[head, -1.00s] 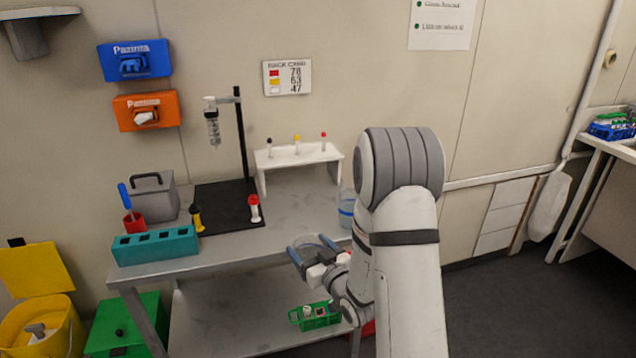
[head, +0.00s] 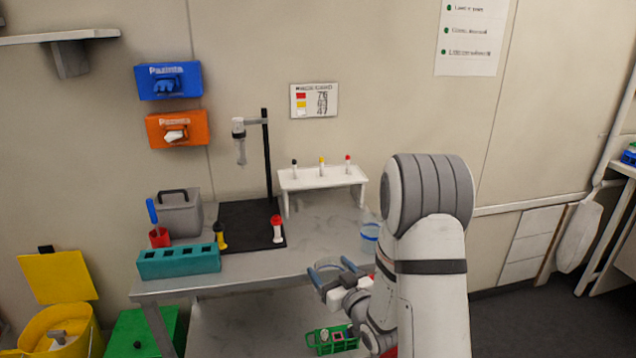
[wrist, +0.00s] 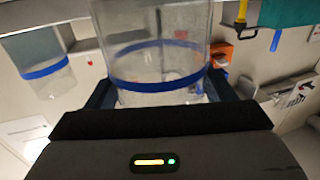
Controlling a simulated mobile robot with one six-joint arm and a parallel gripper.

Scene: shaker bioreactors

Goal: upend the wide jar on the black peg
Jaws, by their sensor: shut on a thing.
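My gripper (head: 338,276) is in front of the bench's right front edge, shut on a clear wide jar with a blue band (wrist: 158,65). The jar fills the top middle of the wrist view, between the two fingers. In the head view it is small and partly hidden by the gripper, and I cannot tell which way its mouth faces. The black peg (head: 294,163) stands at the left on the white stand (head: 328,182) at the back of the bench, with nothing over it. The yellow peg (head: 322,162) and red peg (head: 347,160) stand beside it.
Another clear, blue-banded jar (head: 370,240) stands on the bench's right (wrist: 40,70). A clamp stand with a black base (head: 240,212) is left of the white stand. A teal rack (head: 180,262) is at the front left. The bench middle (head: 320,225) is clear.

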